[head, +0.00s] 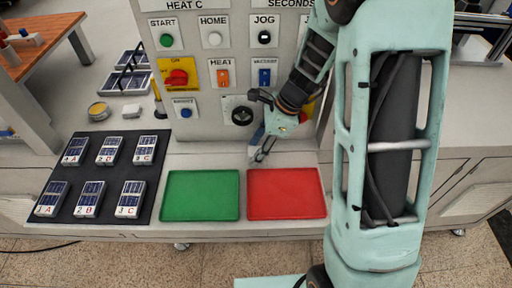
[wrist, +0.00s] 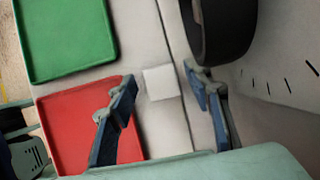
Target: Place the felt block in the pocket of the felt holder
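A small white square block (wrist: 162,83), which looks like the felt block, shows in the wrist view on the pale bench top beside the red tray. My gripper (wrist: 160,76) is open, with one blue finger on each side of the block and a visible gap on both sides. I cannot tell how high the fingertips are above it. In the head view my gripper (head: 262,150) is low in front of the control panel, behind the trays, and the block there is not clear. I cannot make out a felt holder with certainty; a small white piece (head: 131,110) lies at the back left.
A green tray (head: 200,195) and a red tray (head: 287,194) lie at the bench front. A black mat (head: 101,196) with several labelled blocks is at left. A yellow round tin (head: 97,110) stands behind it. The panel's black dial (wrist: 225,30) is close to my right finger.

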